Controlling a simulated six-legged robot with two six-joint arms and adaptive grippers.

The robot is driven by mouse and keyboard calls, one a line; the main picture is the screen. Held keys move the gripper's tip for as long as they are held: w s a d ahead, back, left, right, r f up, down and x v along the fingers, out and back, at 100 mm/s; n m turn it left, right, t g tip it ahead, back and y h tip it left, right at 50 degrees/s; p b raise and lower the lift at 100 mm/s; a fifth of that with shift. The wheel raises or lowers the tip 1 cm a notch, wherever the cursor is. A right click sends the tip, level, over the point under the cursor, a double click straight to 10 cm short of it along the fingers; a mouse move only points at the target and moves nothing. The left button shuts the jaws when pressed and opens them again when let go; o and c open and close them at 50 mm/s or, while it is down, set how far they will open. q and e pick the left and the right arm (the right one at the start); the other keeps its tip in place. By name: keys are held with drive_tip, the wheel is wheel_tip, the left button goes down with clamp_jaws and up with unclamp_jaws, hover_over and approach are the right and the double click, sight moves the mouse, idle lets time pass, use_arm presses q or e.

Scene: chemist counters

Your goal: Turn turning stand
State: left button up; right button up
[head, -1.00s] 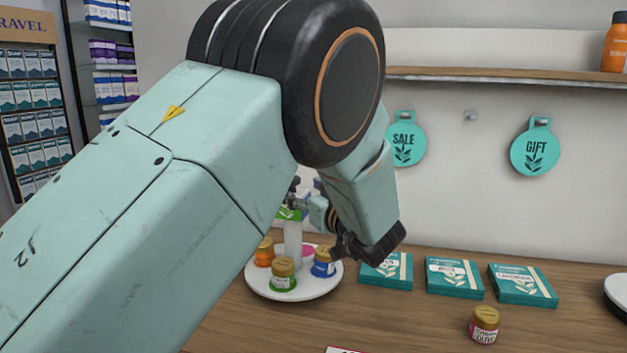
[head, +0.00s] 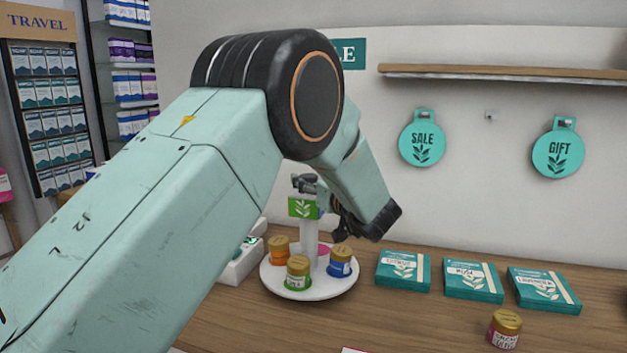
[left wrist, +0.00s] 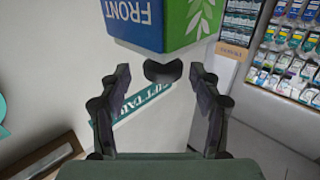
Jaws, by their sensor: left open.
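The turning stand (head: 268,281) is a round white tray on the wooden counter, with a white centre post. Small gold-lidded jars with orange, green and blue bases stand on it. A sign block tops the post: its green leaf face (head: 301,208) shows in the head view, and its blue face reading FRONT (left wrist: 134,16) in the left wrist view. My left gripper (left wrist: 160,72) is open. A dark rounded knob at the block's edge shows between its fingertips; I cannot tell whether they touch it. In the head view the gripper is small and partly hidden at the block. My right gripper is not in view.
Three teal boxes (head: 473,281) lie right of the stand. A gold-lidded jar (head: 504,329) stands nearer on the counter. A white object (head: 243,262) sits left of the tray.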

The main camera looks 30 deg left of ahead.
use_arm(q)
drive_tip(key=shift+r, duration=0.15)
drive_tip(key=shift+s+a, duration=0.1)
drive_tip(key=shift+a+f, duration=0.2)
drive_tip(key=shift+a, duration=0.25)
drive_tip(key=shift+c, duration=0.9)
drive_tip(key=shift+d+r, duration=0.1)
drive_tip(key=shift+d, duration=0.3)
drive_tip(key=c, duration=0.3)
drive_tip(key=shift+a, duration=0.2)
drive_tip(key=c, duration=0.5)
clamp_jaws()
